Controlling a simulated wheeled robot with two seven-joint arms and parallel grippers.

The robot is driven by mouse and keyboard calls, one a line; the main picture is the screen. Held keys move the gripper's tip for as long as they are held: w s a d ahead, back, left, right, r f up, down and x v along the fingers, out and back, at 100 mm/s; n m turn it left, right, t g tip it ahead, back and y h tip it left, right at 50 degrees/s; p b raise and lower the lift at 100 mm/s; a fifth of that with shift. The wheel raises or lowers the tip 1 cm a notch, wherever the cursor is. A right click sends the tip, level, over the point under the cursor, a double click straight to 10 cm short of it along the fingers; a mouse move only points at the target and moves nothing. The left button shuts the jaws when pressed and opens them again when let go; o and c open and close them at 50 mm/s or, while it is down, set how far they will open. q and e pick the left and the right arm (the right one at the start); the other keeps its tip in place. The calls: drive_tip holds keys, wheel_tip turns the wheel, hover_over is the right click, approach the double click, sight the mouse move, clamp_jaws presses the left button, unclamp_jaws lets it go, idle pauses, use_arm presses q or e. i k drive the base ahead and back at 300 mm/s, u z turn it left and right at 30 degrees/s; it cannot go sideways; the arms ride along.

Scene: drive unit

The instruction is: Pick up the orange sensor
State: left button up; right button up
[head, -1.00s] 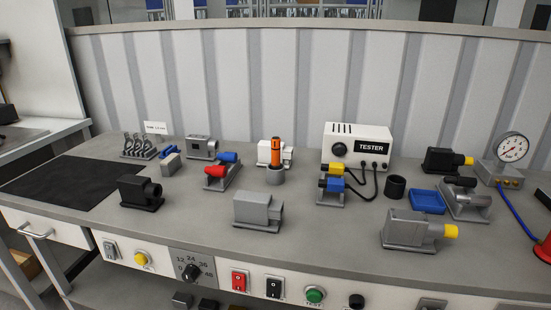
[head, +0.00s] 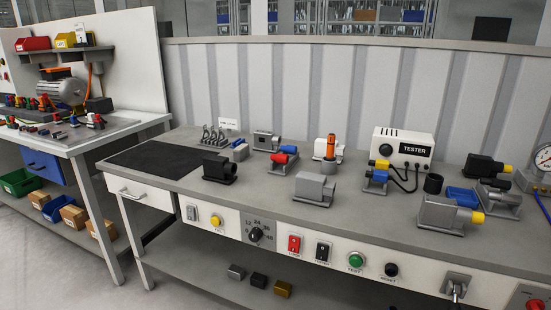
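The orange sensor (head: 331,146) is a slim upright cylinder with a dark band. It stands in a grey round holder (head: 329,164) near the middle of the workbench, in front of a small white block (head: 321,146). Neither of my grippers shows in the head view.
The grey workbench (head: 262,190) carries several grey and black motor-like units, a white tester box (head: 403,147), a black mat (head: 165,158) and a blue tray (head: 462,196). A second bench (head: 110,127) with bins stands at the left. Floor shows between and before the benches.

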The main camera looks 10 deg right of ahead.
sight(332, 139)
drive_tip(key=u, duration=0.5)
drive_tip(key=i, duration=0.45)
drive_tip(key=u, duration=0.3)
